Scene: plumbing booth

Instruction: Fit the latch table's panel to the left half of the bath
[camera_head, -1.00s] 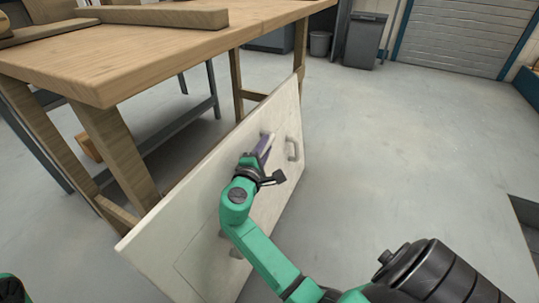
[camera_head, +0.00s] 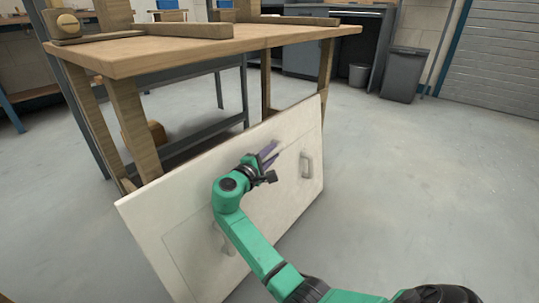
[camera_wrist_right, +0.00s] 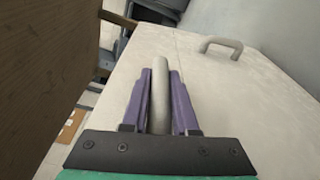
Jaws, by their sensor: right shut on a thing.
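The white panel (camera_head: 180,205) leans on its long edge against the front of the wooden table, tilted. It has a grey handle (camera_head: 307,165) at its right part and another handle (camera_head: 225,240) low down, partly behind my arm. My right gripper (camera_head: 268,155) is at the panel's upper middle. In the right wrist view its purple fingers (camera_wrist_right: 160,95) are shut around a pale grey handle bar (camera_wrist_right: 160,75), and the panel's other handle (camera_wrist_right: 222,46) stands free beyond. My left gripper is not in view. No bath is in view.
The wooden table (camera_head: 140,58), bearing wooden beams (camera_head: 195,28), stands directly behind the panel, its legs close to it. A dark bin (camera_head: 403,78) and a roller shutter (camera_head: 500,60) are at the back right. The grey floor (camera_head: 430,190) is clear on the right.

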